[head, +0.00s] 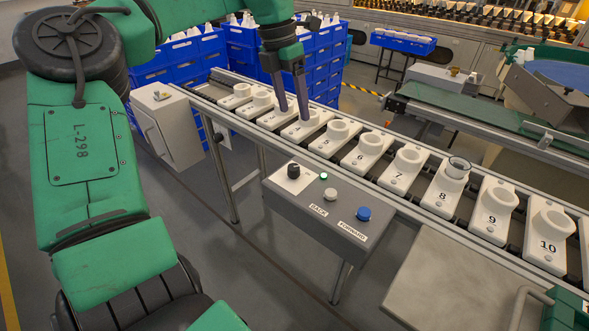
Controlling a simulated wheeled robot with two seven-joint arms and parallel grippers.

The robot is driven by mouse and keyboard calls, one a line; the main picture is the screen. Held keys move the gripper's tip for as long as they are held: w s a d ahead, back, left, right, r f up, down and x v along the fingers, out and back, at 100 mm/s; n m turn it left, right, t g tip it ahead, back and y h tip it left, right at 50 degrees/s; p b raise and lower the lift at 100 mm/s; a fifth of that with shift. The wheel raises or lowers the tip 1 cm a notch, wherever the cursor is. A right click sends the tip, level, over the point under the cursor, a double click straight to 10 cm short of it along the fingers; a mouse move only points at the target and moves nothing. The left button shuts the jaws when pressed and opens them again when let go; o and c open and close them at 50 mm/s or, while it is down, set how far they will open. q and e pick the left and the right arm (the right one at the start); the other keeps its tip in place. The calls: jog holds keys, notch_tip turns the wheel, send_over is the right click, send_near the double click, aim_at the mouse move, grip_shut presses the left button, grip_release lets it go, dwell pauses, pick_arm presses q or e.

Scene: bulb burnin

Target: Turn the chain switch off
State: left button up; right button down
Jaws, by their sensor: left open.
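A grey control box (284,205) stands in front of the conveyor. On its left end a black rotary knob (294,170) sits on a white plate; it looks like the chain switch. A small green lamp (323,176) beside it looks lit. A pale button (330,194) is marked BACK and a blue button (364,213) is marked FORWARD. My left gripper (294,115) is open, with its two dark fingers pointing down over the conveyor's holders, behind the knob and apart from it. No right gripper shows.
A grey cabinet (166,125) stands at the left, with blue crates (180,60) behind. A flat metal table (440,285) lies at the lower right.

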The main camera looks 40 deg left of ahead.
aim_at(294, 167)
pick_arm(q)
jog(key=shift+m+g+y, duration=0.6)
jog(key=shift+y, duration=0.2)
jog(key=f, duration=0.4)
jog(key=s+d+f+b, duration=0.1)
jog(key=f, duration=0.4)
jog(key=f+b, duration=0.1)
jog(key=f, duration=0.4)
jog(key=shift+s+d+f, duration=0.25)
jog(key=shift+s+d, duration=0.1)
grip_shut()
pick_arm(e)
jog(key=w, duration=0.1)
jog(key=w+a, duration=0.1)
jog(key=w+f, duration=0.1)
jog(key=shift+w+a, duration=0.2)
jog(key=shift+w, duration=0.1)
